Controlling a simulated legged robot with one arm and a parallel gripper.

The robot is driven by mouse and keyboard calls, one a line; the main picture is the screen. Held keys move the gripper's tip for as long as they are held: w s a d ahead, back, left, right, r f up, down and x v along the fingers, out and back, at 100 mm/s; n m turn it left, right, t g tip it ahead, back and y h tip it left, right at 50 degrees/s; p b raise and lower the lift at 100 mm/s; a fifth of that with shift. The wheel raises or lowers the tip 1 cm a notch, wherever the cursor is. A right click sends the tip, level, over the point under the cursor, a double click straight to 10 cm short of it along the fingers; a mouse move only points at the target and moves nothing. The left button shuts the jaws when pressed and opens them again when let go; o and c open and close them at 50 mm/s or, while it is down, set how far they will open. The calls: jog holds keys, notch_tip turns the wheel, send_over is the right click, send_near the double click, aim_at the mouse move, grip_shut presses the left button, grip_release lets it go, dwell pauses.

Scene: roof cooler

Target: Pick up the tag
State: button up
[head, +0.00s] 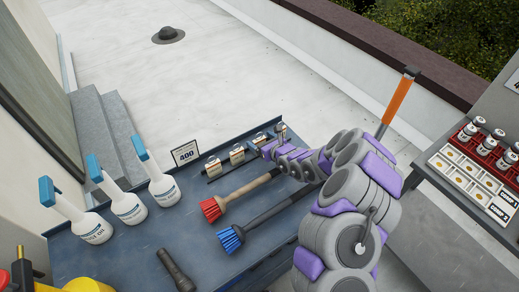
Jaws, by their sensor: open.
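Several small pale tag-like pieces stand in a row on a dark rail at the back edge of the blue-grey bench (150,242). The left one is a tag (213,168), the middle one a tag (237,156), and the right one a tag (260,141). Which one the task means I cannot tell. My grey and purple arm reaches in from the lower right. My gripper (268,151) is open at the right end of the row, close to the right tag. Whether it touches that tag is too small to tell.
A red brush (211,208) and a blue brush (231,239) lie below the row, partly behind my arm. A 400 sign (186,153) stands left of it. Spray bottles (128,206) stand at left. A dark torch-like tool (177,270) lies in front. An orange-handled tool (397,100) stands behind my arm.

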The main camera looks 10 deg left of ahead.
jog(key=shift+w+a+f, duration=0.15)
jog(key=shift+w+a, duration=0.05)
jog(key=shift+a, duration=0.6)
jog(key=shift+c, duration=0.4)
jog(key=shift+d, duration=0.35)
jog(key=c, duration=0.8)
jog(key=shift+a, duration=0.1)
jog(key=shift+c, duration=0.9)
jog(key=shift+a, duration=0.15)
